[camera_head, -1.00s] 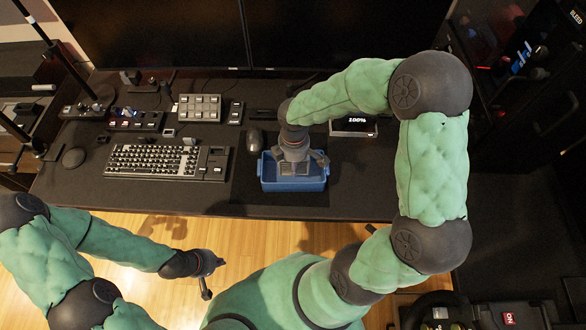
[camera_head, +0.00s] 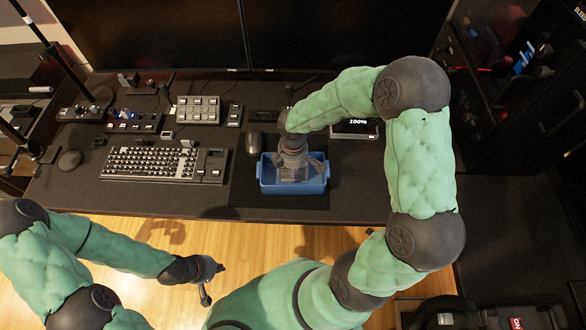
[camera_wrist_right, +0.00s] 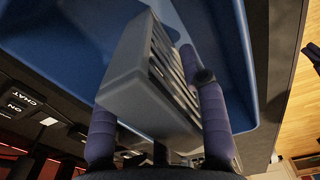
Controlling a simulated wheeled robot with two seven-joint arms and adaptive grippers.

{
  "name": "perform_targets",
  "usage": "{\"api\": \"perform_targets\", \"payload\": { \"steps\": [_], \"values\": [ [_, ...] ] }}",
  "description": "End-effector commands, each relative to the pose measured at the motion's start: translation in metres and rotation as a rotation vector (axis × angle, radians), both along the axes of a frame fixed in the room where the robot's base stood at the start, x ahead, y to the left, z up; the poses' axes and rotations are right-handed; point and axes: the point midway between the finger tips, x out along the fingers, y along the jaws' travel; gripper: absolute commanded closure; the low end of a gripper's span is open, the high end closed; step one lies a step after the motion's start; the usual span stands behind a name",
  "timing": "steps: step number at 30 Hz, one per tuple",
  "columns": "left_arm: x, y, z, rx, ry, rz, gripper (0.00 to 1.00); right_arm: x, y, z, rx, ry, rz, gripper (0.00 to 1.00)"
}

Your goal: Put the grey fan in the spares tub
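The grey fan (camera_wrist_right: 150,75) is a boxy block with a slotted grille, seen tilted between the two fingers of my right gripper (camera_wrist_right: 160,125). The blue walls of the spares tub (camera_wrist_right: 60,45) surround it. In the head view the blue tub (camera_head: 293,189) stands on the dark mat, and my right gripper (camera_head: 293,168) points down into it, its fingers spread. The fan is mostly hidden there. I cannot tell whether the fingers still press on the fan or whether it rests on the tub floor. My left gripper (camera_head: 212,283) is open and empty, in front of the desk edge.
A keyboard (camera_head: 152,163) lies left of the tub, with a mouse (camera_head: 253,144) close to the tub's back left corner. A button box (camera_head: 198,110) and a small display reading 100% (camera_head: 355,128) are behind. Monitors line the back. The desk right of the tub looks clear.

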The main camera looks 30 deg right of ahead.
Motion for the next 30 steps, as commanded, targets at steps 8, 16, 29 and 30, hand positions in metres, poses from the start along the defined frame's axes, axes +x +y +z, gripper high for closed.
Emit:
{"api": "perform_targets", "payload": {
  "steps": [8, 16, 29, 30],
  "values": [
    [0.0, 0.0, 0.0, 0.0, 0.0, 0.0, 1.0, 0.0, 0.0, 0.0, 0.0, 0.0, 0.0, 0.39],
    [0.0, 0.0, 0.008, 0.0, 0.0, 0.0, 1.0, 0.0, 0.0, 0.016, 0.0, -0.002, -0.001, 0.39],
    [0.0, 0.0, 0.038, 0.0, 0.0, 0.0, 1.0, 0.0, 0.0, 0.099, 0.0, -0.002, -0.001, 0.39],
    [0.0, 0.0, 0.04, 0.0, 0.0, 0.0, 1.0, 0.0, 0.0, 0.104, 0.0, -0.002, -0.001, 0.39]
  ]
}}
